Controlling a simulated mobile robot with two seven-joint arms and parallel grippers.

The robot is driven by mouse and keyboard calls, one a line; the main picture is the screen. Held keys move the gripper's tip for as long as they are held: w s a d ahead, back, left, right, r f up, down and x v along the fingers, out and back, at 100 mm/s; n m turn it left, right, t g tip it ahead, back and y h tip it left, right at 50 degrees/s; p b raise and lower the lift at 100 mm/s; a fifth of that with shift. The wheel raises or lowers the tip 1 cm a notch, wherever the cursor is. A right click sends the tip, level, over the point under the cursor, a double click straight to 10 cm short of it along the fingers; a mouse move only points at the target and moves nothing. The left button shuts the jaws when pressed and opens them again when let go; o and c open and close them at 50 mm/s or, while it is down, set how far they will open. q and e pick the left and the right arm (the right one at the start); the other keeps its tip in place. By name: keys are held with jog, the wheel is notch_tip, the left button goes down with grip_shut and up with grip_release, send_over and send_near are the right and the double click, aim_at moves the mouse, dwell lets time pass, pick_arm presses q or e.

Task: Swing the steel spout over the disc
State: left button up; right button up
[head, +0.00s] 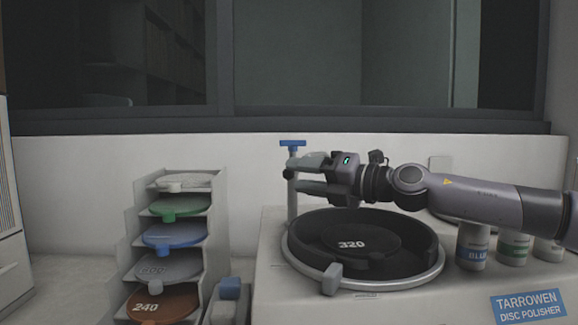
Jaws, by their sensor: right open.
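The black disc marked 320 (352,243) lies in the round dark bowl of the polisher, inside a pale rim (405,283). A slim steel post with a blue top (292,143) stands upright at the bowl's back left; I take it for the spout's column. My right gripper (296,177) reaches in from the right above the bowl, with its fingers pointing left at the post. The fingers are apart. They partly hide the post and any spout arm, and I cannot tell whether they touch it. My left gripper is not in view.
A stepped rack (207,245) with several coloured discs stands at the left. A blue-topped block (229,289) is beside the polisher housing (275,300). Several bottles, one marked BLUE (473,247), stand to the right under my arm. A wall and window are behind.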

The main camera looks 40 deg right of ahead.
aim_at(289, 174)
jog(key=shift+p+x, duration=1.6)
jog(key=shift+x, duration=0.05)
jog(key=shift+w, duration=0.1)
grip_shut()
